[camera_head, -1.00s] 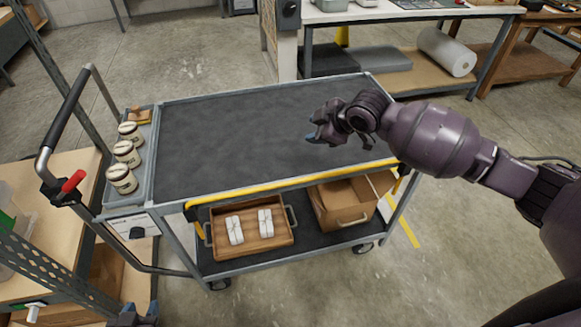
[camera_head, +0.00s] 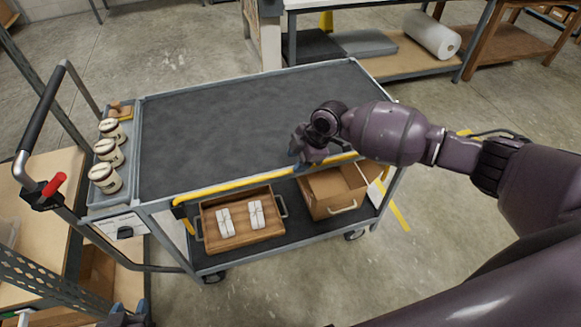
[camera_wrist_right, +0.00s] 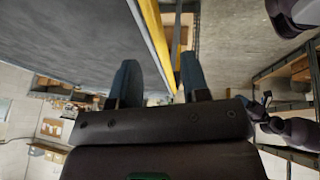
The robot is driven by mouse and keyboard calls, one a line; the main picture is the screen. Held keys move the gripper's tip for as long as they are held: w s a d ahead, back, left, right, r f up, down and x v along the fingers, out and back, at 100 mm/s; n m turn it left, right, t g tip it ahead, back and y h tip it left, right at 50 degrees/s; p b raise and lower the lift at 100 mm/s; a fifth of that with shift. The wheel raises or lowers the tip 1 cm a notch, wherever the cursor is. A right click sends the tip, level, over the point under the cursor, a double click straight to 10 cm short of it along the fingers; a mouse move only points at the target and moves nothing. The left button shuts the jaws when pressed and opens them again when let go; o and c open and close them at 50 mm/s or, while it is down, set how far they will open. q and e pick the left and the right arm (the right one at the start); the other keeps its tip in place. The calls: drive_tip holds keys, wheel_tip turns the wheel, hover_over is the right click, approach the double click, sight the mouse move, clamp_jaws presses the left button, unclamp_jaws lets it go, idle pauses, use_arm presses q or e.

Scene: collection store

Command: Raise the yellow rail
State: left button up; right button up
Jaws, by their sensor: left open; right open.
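The yellow rail (camera_head: 235,184) runs along the near long edge of the grey cart (camera_head: 140,150), low against the side of its dark top. My right gripper (camera_head: 297,163) is at the rail's right part, and the arm hides some of the rail there. In the right wrist view the yellow rail (camera_wrist_right: 155,32) passes lengthwise toward the gap between the two open fingers of the right gripper (camera_wrist_right: 160,80); I cannot tell whether they touch it. My left gripper (camera_head: 128,308) shows only in part at the bottom edge, open and away from the cart.
Several lidded jars (camera_head: 107,152) stand in the cart's left end tray. A wooden tray (camera_head: 270,233) with white bundles and a cardboard box (camera_head: 325,203) sit on the lower shelf. The cart's black push handle (camera_head: 42,108) is at left. The cart top is bare.

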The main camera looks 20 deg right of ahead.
sight(289, 170)
drive_tip(key=shift+x, duration=2.35)
drive_tip(key=shift+c, duration=0.3)
clamp_jaws()
